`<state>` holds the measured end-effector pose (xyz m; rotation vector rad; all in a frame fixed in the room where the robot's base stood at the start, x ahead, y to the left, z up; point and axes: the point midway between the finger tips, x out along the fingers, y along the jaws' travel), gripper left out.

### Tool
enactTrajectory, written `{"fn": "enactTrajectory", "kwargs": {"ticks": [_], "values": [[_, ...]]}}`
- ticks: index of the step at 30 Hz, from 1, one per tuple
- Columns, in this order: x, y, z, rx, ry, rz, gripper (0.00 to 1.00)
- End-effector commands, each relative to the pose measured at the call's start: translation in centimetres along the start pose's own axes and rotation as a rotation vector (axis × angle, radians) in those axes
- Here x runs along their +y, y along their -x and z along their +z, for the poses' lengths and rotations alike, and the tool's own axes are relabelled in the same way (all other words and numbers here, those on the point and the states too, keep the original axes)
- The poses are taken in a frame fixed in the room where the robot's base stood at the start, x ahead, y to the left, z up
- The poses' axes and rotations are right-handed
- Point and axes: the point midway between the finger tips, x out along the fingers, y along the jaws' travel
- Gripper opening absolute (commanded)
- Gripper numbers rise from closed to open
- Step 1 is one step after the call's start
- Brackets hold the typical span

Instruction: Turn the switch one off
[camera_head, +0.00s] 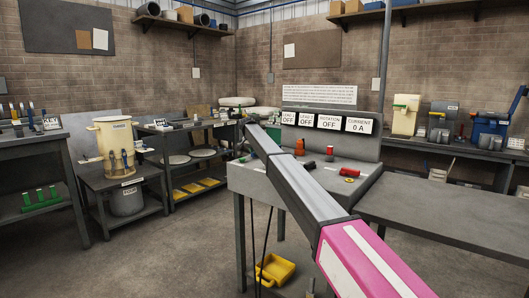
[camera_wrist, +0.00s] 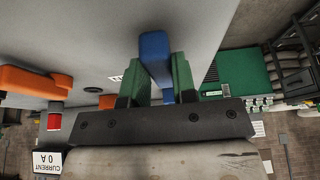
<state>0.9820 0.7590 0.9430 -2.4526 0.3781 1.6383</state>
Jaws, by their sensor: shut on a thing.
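The grey control desk (camera_head: 232,176) stands in the middle of the head view, with a row of white signs at its back. Two signs at the left (camera_head: 288,118) (camera_head: 306,119) end in OFF, their first lines hard to read. A third reads ROTATION OFF (camera_head: 328,122). In the wrist view my gripper's green fingers (camera_wrist: 157,68) are shut on a blue handle (camera_wrist: 154,48), one finger on each side. I cannot tell which switch the handle belongs to. In the head view my arm hides part of the desk and the fingers are not clear.
Orange handles (camera_wrist: 35,82) and a red knob (camera_wrist: 54,122) sit beside the gripper in the wrist view. A red piece (camera_head: 349,172) lies on the desk near the CURRENT 0 A sign (camera_head: 358,125). A yellow bin (camera_head: 273,270) is below. Open floor lies to the left.

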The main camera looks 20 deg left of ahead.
Motion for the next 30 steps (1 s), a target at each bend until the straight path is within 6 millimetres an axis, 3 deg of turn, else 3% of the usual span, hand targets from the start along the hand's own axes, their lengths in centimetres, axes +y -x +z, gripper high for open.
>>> {"fn": "enactTrajectory", "kwargs": {"ticks": [14, 15, 17, 30], "values": [[-0.5, 0.27, 0.53, -0.002, -0.013, 0.001, 0.0], [-0.5, 0.27, 0.52, -0.002, -0.013, 0.001, 0.36], [-0.49, 0.27, 0.51, -0.001, -0.012, 0.001, 0.51], [-0.42, 0.9, 0.47, 0.0, -0.008, 0.001, 0.51]]}}
